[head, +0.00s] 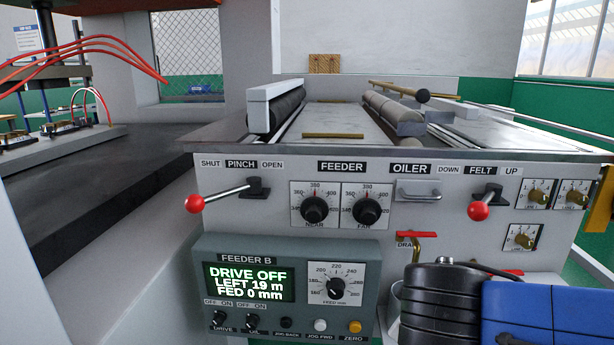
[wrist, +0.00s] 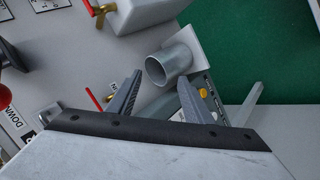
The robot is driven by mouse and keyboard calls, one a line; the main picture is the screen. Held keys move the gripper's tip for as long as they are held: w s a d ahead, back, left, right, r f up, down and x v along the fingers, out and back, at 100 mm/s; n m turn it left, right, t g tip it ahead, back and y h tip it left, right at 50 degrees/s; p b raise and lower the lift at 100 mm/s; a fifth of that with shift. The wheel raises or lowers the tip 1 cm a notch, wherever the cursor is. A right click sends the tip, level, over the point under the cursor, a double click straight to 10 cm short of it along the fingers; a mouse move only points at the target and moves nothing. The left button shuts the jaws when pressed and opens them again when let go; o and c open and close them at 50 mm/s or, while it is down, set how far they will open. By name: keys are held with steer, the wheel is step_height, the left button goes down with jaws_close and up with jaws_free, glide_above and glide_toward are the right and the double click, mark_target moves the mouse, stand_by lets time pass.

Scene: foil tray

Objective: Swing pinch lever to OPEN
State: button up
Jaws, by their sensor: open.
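The pinch lever (head: 225,195) is on the upper left of the machine's front panel in the head view. Its red ball knob (head: 194,204) points left and slightly down, on the side of the SHUT label (head: 210,163). The OPEN label (head: 272,164) is right of the pivot. My gripper (wrist: 159,78) shows in the wrist view with its two dark fingers apart and nothing held between them. It is hidden in the head view, where my arm is at the lower right, well away from the pinch lever. I do not see the pinch lever in the wrist view.
A second red-knobbed lever, for the felt (head: 487,197), is at the panel's right. The feeder knobs (head: 315,209), an oiler handle (head: 417,190) and a red drain valve (head: 416,236) lie between. The Feeder B box (head: 232,326) juts out below the pinch lever and reads DRIVE OFF.

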steer(key=s+d+f+m+g+y, duration=0.3)
steer(key=s+d+f+m+g, duration=0.1)
steer(key=s+d+f+m, duration=0.2)
steer(key=shift+d+f+m, duration=0.65)
steer(key=shift+d+m, duration=0.55)
steer(key=shift+d, duration=0.05)
steer(key=c, duration=1.1)
steer(key=w+a+r, duration=0.2)
steer(key=r, duration=0.2)
steer(key=w+a+r+n+y, duration=0.1)
steer(key=w+a+r, duration=0.1)
steer(key=w+r, duration=0.1)
steer(key=w+a+r+n, duration=0.1)
steer(key=w+a+r, duration=0.1)
steer(key=r, duration=0.3)
steer(key=shift+w+a+r+g, duration=0.3)
steer(key=shift+a+r, duration=0.1)
steer(key=shift+a, duration=0.15)
jaws_close()
step_height(320, 180, up, 25)
steer(key=n+g+y, duration=0.2)
steer(key=n+y, duration=0.1)
steer(key=n, duration=0.5)
glide_above(225, 194)
steer(key=s+a, duration=0.2)
steer(key=a, duration=0.5)
step_height(225, 194, down, 10)
steer(key=shift+s+d+f, duration=0.15)
steer(key=shift+s+d, duration=0.15)
steer(key=shift+d, duration=0.05)
